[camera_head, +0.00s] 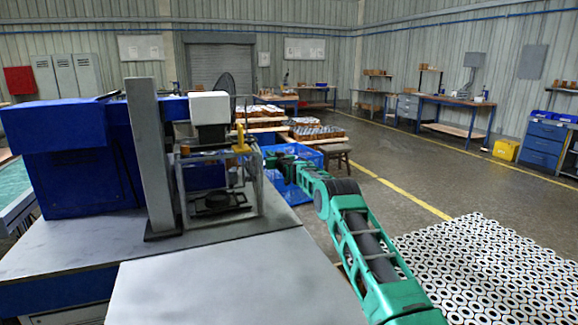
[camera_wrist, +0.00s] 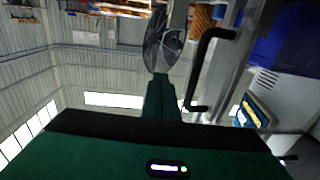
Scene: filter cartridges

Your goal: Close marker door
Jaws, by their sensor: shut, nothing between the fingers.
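The marker machine (camera_head: 210,108) has a white head above a clear-walled, metal-framed enclosure (camera_head: 262,190) on the grey bench. A dark fixture (camera_head: 218,202) sits inside. A black bar handle (camera_wrist: 208,68) on a pale frame shows close up in the wrist view, just right of my gripper (camera_wrist: 160,80); I take it for the marker door's handle. My gripper (camera_head: 270,158) is to the right of the enclosure in the head view, shut and empty. Whether it touches the handle or door is unclear. The door's exact angle is hard to tell through the clear panels.
A grey post (camera_head: 150,155) and a large blue cabinet (camera_head: 80,160) stand left of the marker. A blue crate (camera_head: 290,190) is behind my arm. The front bench top (camera_head: 215,285) is clear. A mat of ring-shaped parts (camera_head: 480,270) lies at right.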

